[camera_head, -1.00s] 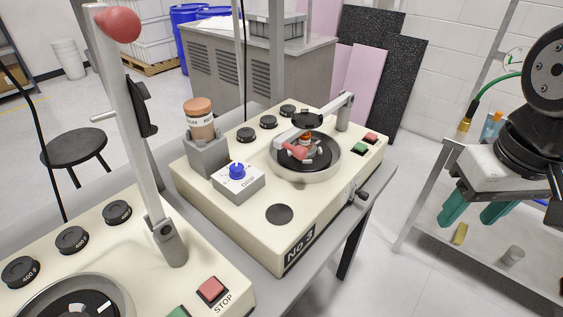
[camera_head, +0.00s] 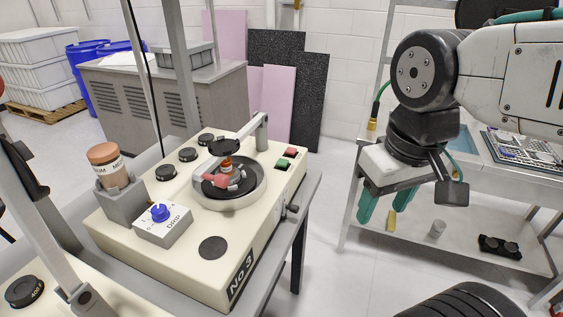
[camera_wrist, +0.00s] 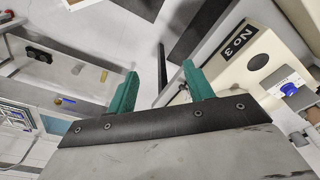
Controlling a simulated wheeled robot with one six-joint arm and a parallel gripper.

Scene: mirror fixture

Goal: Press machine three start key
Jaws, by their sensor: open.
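Machine three (camera_head: 215,265) is a cream bench unit marked "No 3", left of centre in the head view. Its green key (camera_head: 282,163) and red key (camera_head: 291,152) sit at the right rear of its top, beside a round pan (camera_head: 228,201) with a dark plate. My gripper (camera_head: 383,208) hangs well to the right of the machine, its two green fingers apart and empty, pointing down. In the wrist view the fingers (camera_wrist: 160,80) are spread, with the No 3 machine (camera_wrist: 265,55) at the right. The keys cannot be made out there.
A second cream machine (camera_head: 105,300) with an upright arm is at lower left. A drip box (camera_head: 163,227) and a brown-lidded jar (camera_head: 108,165) sit on machine three. A shelved steel table (camera_head: 460,240) stands behind my gripper. Open floor (camera_head: 335,270) lies between.

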